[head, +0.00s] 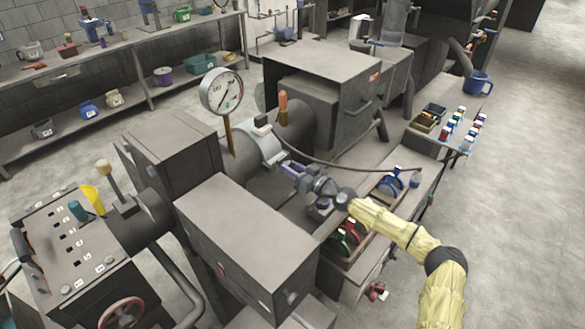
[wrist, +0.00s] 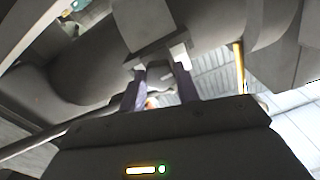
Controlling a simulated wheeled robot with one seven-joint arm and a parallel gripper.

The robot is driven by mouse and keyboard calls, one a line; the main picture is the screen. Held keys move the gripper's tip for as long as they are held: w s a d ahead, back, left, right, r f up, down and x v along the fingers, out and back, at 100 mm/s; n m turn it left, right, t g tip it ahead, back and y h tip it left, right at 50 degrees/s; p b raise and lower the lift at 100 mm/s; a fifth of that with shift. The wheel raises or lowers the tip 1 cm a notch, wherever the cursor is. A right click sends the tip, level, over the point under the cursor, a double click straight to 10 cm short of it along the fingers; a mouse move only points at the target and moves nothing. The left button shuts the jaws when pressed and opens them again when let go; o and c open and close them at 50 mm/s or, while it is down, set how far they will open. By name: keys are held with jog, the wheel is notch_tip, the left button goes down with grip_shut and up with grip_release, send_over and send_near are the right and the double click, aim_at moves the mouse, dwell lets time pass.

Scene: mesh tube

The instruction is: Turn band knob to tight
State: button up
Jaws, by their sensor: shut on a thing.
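A pale band (head: 267,148) wraps around the dark horizontal tube (head: 292,125), with a small white-topped block on its upper side. My gripper (head: 284,167) reaches in from the right, with its purple fingers against the lower front of the band. In the wrist view my gripper (wrist: 158,76) has its two purple fingers on either side of a small grey knob (wrist: 158,72), shut on it. The pale band (wrist: 138,22) shows just beyond the knob. The fingers hide most of the knob in the head view, and I cannot read its setting.
A round dial gauge (head: 221,91) on a stem stands left of the band. A large grey box (head: 248,238) is close in front, left of my arm. A dark cable passes behind my gripper. A bench (head: 400,205) with several coloured parts lies to the right.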

jog(key=shift+f, duration=0.2)
jog(key=o, duration=0.9)
jog(key=shift+o, duration=0.3)
jog(key=shift+r, duration=0.1)
jog(key=b+v, duration=0.4)
jog(key=v, duration=1.3)
jog(key=shift+s, duration=0.2)
jog(key=shift+d, duration=0.1)
